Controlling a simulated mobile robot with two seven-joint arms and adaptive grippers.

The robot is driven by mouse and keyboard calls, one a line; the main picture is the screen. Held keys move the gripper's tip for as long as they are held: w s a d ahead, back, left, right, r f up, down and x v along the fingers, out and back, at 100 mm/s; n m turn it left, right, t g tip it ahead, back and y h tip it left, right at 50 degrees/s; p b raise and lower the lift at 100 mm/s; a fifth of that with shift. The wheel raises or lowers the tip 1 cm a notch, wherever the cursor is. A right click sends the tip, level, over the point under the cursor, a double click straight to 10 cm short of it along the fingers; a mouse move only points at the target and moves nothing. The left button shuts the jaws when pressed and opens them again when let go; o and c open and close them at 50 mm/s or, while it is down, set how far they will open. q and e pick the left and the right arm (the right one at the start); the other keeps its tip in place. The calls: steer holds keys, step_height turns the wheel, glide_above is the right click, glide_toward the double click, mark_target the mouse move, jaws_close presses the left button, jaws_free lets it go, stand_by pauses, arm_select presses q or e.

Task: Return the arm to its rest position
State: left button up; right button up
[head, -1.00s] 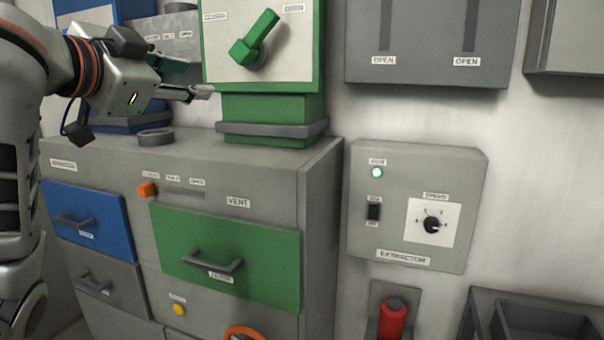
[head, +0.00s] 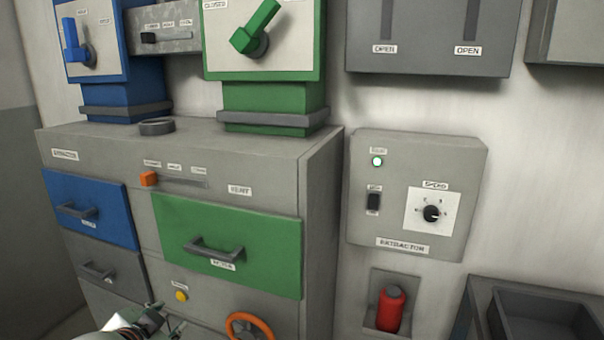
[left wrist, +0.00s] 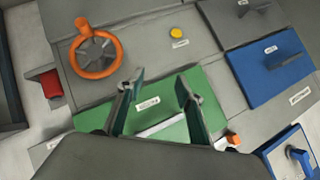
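My left gripper (head: 158,318) is low at the bottom edge of the head view, in front of the grey cabinet (head: 322,200). Only part of it shows there. In the left wrist view its two fingers (left wrist: 160,92) are spread apart with nothing between them. The green door (left wrist: 205,85) lies beyond the fingers, and its grey handle (left wrist: 160,126) appears between them. In the head view the green door (head: 275,250) is shut. My right gripper is in neither view.
The green lever (head: 255,28) and blue lever (head: 72,45) are above the cabinet. An orange slider (head: 149,179) is at the left of the vent slot. An orange wheel (head: 250,325) is right of my gripper. The extractor box (head: 417,195) hangs on the right wall.

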arm_select(q)
steer(key=s+a+f+g+y, duration=0.2)
steer(key=s+a+f, duration=0.2)
steer(key=s+f, duration=0.55)
steer(key=s+a+f+g+y, duration=0.2)
steer(key=s+a+f, duration=0.3)
steer(key=s, duration=0.7)
steer(key=w+d+f+n+t+h, duration=0.2)
steer(key=d+f+h, duration=0.5)
steer(key=d+f, duration=0.8)
steer(key=shift+w+d+n+t+h, duration=0.25)
steer(key=shift+d+n+t+h, duration=0.15)
steer(key=shift+d+t, duration=0.45)
